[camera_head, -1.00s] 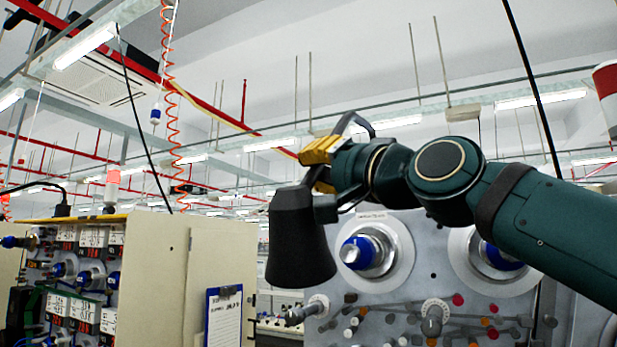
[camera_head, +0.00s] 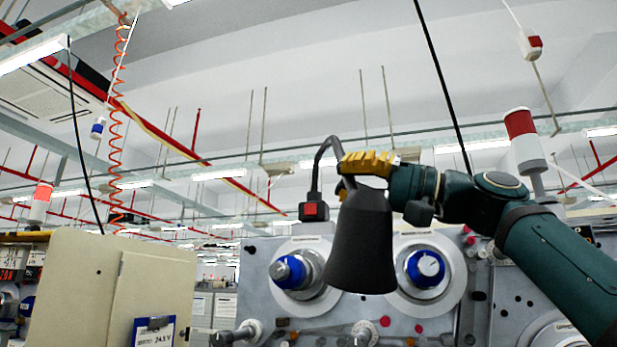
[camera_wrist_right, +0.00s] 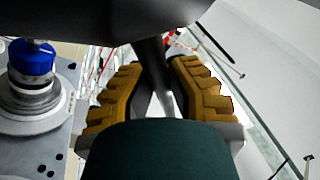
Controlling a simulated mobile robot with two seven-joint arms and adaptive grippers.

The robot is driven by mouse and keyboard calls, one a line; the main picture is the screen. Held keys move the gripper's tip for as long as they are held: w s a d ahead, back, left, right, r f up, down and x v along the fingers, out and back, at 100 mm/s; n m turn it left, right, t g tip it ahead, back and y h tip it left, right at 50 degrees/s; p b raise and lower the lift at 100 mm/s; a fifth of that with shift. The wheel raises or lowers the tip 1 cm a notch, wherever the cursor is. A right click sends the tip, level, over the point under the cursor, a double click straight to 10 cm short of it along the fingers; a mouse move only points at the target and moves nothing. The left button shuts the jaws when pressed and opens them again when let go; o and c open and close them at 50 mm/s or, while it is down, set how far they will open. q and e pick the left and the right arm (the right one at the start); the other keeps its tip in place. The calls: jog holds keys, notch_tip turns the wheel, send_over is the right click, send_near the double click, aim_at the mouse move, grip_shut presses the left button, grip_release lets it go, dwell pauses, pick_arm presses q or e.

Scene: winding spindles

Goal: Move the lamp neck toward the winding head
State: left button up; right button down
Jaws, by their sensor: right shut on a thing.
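The lamp has a black cone shade (camera_head: 362,243) and a dark bent neck (camera_head: 325,150), with a box bearing a red button (camera_head: 314,210) at the neck's left end. My right gripper (camera_head: 366,163), with yellow fingers, is shut on the neck just above the shade. In the right wrist view, the grey neck (camera_wrist_right: 152,62) runs between the yellow fingers and the shade (camera_wrist_right: 110,15) fills the top. The winding head's grey panel (camera_head: 262,255) carries two blue-capped spindles, left (camera_head: 290,272) and right (camera_head: 425,268). The shade hangs in front of the panel between them, partly covering the right disc. My left gripper is out of view.
A beige cabinet (camera_head: 95,290) with a clipboard (camera_head: 153,332) stands at the left. A red-and-white beacon (camera_head: 522,140) rises at the right. A dark cable (camera_head: 445,90) hangs above my right arm. Open air lies above the panel.

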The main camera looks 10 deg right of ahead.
jog(key=shift+s+d+r+n+g+y+p, duration=0.1)
jog(key=shift+d+n+g+y+p, duration=0.3)
jog(key=shift+d, duration=0.5)
jog(key=shift+d+n+g+y+p, duration=0.15)
jog(key=shift+d+g+p, duration=0.1)
jog(key=shift+d+g, duration=0.55)
jog(key=shift+s+d+r+n+g+y+p, duration=0.15)
jog(key=shift+d+n+g+p, duration=0.15)
jog(key=shift+d, duration=0.75)
jog(key=shift+w+f, duration=0.1)
jog(key=shift+f, duration=0.05)
jog(key=c, duration=0.9)
grip_release()
jog(key=shift+w, duration=0.1)
jog(key=shift+f, duration=0.1)
jog(key=v, duration=1.2)
